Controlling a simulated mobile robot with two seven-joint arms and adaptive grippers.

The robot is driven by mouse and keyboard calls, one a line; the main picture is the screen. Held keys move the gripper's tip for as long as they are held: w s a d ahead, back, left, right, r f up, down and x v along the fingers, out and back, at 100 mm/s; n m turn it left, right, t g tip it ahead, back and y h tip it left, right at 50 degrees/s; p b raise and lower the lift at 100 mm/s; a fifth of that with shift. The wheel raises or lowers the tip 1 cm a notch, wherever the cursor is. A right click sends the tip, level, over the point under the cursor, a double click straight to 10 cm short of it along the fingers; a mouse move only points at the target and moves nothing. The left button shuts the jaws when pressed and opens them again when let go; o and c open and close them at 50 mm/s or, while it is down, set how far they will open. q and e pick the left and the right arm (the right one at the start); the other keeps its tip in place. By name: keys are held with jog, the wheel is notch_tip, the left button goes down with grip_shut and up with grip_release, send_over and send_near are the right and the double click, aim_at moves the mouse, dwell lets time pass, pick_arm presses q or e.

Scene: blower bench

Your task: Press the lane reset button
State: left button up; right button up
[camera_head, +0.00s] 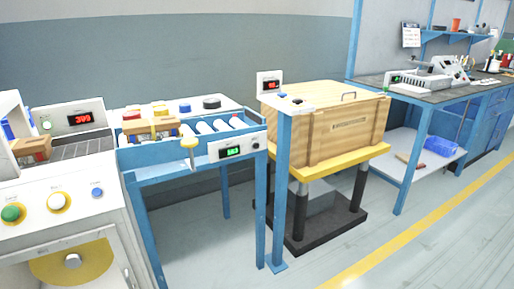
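Neither of my grippers shows in the head view. No label I can read names the lane reset button, so I cannot tell which control it is. The blue roller lane (150,156) has a white front panel (225,150) with a green display and a small dark knob or button (256,145). A post (281,180) right of the lane carries a small box with a blue button (283,95) and a dark one (298,101).
A carton (150,129) with coloured items sits on the lane behind a yellow-and-white lever (188,143). A wooden crate (335,125) stands on a yellow-topped lift (345,157) behind the post. A blue workbench (440,92) is at right. The floor in front is clear.

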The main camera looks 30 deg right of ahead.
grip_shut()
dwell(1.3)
